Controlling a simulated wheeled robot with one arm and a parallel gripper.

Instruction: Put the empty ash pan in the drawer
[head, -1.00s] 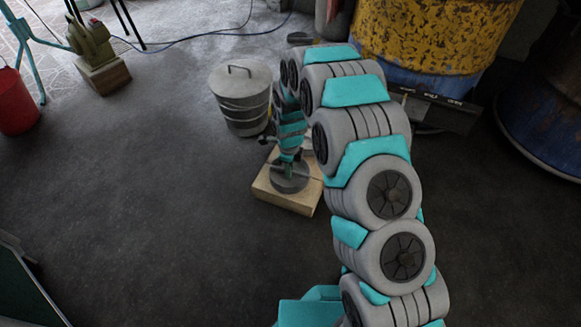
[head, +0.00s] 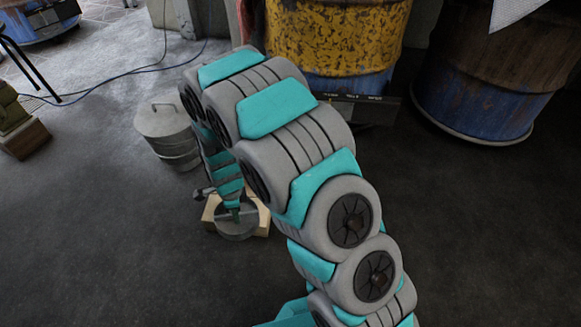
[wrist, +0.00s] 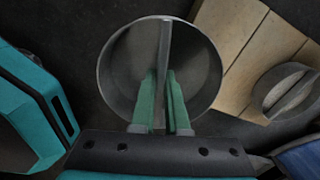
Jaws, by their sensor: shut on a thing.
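The ash pan (wrist: 118,72) is a round grey metal pan with a bar across its open top. In the wrist view its inside looks empty. My gripper (wrist: 163,78) has its two green fingers shut on the bar. In the head view the pan (head: 236,234) hangs below my gripper (head: 236,213), in front of a wooden block; its height above the floor is hard to tell. A dark flat front (head: 352,109), perhaps the drawer, juts out at the foot of the yellow and blue barrel; its inside is not visible.
The wooden block (wrist: 228,38) carries a small round grey piece with a bar (wrist: 288,90). A lidded grey bucket (head: 167,133) stands left of my arm. The yellow and blue barrel (head: 330,35) and another barrel (head: 490,75) stand behind. Floor at right is clear.

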